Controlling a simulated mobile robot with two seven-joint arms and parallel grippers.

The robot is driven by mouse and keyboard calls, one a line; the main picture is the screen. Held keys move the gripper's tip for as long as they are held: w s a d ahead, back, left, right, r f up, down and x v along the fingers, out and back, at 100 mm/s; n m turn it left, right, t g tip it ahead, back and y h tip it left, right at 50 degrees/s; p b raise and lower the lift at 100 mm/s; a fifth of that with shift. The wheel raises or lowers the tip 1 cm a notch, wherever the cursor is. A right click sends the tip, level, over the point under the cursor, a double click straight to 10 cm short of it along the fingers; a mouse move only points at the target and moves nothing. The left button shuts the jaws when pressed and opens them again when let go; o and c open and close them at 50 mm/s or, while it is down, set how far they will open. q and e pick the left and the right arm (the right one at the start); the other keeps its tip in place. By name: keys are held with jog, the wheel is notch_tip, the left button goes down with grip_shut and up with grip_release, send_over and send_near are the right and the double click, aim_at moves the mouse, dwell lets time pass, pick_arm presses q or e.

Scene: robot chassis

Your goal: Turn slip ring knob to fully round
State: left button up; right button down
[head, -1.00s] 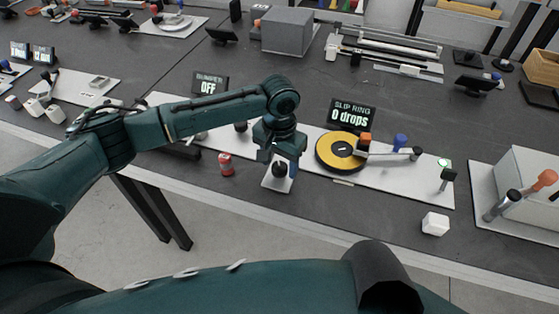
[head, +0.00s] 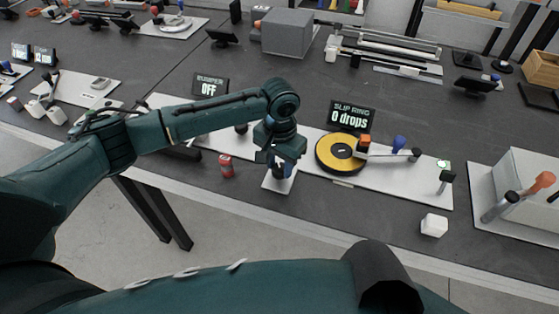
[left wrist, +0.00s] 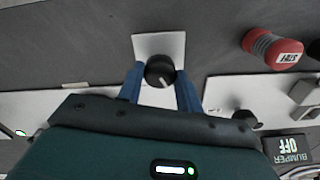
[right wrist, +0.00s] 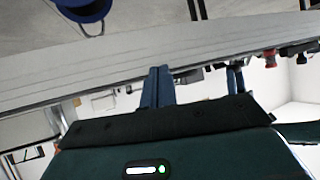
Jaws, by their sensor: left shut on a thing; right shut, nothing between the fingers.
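A black knob with a white pointer line (left wrist: 160,71) sits on a small white plate (left wrist: 148,42) in the left wrist view. The plate also shows in the head view (head: 280,186). My left gripper (left wrist: 160,82) points down with its blue fingers on either side of the knob, shut on it. In the head view my left gripper (head: 280,168) hides most of the knob. A yellow disc with a black rim (head: 334,153) stands to the right, below a SLIP RING display (head: 351,117) reading "0 drops". My right gripper (right wrist: 160,86) is shut and empty.
A red cylinder (head: 226,167) stands left of the knob plate. A BUMPER display (head: 210,86) reads OFF. A blue-topped post (head: 399,143) stands right of the disc.

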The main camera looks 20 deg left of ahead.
pick_arm(q)
jog(key=shift+r+p, duration=0.2)
jog(key=shift+p, duration=0.15)
jog(key=shift+m+p, duration=1.75)
jog(key=shift+m, duration=0.15)
jog(key=shift+f+m+p, duration=0.1)
jog(key=shift+m+p, duration=0.35)
jog(key=shift+m, duration=0.25)
pick_arm(e)
jog(key=shift+s+d+r+m+g+h, duration=0.2)
jog(key=shift+d+r+h, duration=0.1)
jog(key=shift+d, duration=0.25)
jog(key=shift+s+d+r+m+g+h, duration=0.1)
jog(key=shift+d+r+g+h, duration=0.15)
jog(key=shift+d, duration=0.3)
pick_arm(q)
jog(key=shift+m, duration=0.3)
pick_arm(e)
jog(key=shift+f, duration=0.1)
pick_arm(q)
jog(key=o, duration=1)
jog(key=shift+f, duration=0.1)
pick_arm(e)
jog(key=shift+s+f, duration=0.15)
jog(key=shift+s, duration=0.15)
